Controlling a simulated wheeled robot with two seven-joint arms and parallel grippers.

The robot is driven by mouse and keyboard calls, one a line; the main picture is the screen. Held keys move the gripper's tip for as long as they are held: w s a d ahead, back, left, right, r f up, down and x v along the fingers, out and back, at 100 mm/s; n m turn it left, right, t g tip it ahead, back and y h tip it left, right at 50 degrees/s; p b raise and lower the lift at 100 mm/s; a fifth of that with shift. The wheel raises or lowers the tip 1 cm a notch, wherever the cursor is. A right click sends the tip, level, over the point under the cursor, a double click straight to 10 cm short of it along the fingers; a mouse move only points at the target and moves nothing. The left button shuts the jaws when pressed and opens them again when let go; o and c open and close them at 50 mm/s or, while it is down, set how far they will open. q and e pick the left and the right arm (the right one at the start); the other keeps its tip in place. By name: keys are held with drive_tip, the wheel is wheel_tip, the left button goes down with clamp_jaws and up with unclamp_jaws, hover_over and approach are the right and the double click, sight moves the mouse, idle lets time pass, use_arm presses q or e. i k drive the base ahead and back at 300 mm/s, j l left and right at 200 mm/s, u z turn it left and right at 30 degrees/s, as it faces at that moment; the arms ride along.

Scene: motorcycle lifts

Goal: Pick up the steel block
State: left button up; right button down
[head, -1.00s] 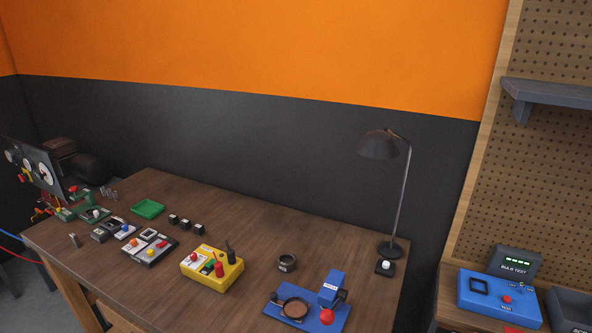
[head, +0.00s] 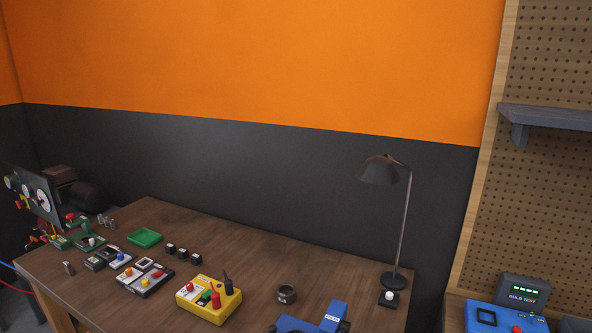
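I cannot tell for certain which thing is the steel block. A small upright grey metal piece (head: 68,268) stands near the left front edge of the wooden bench. Three small dark cubes with pale marks stand in a row behind the middle of the bench: a left cube (head: 170,248), a middle cube (head: 182,253) and a right cube (head: 195,258). Several small grey metal pieces (head: 106,221) stand at the far left. Neither of my grippers is in view.
The wooden bench (head: 250,255) holds a green tray (head: 145,238), a yellow box (head: 209,300), a dark ring (head: 286,294), a lamp (head: 381,170) and a blue device (head: 333,315), cut off below. A blue tester (head: 480,318) is at right. The bench's back middle is clear.

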sight(68, 268)
drive_tip(key=u, duration=1.4)
drive_tip(key=z, duration=0.4)
drive_tip(key=i+j+z, duration=0.2)
drive_tip(key=z, duration=0.15)
drive_tip(key=i+j+z, duration=0.1)
drive_tip(key=j+z, duration=0.25)
drive_tip(key=i+j+z, duration=0.1)
drive_tip(key=j+z, duration=0.25)
drive_tip(key=i+j+z, duration=0.1)
drive_tip(key=j+z, duration=0.25)
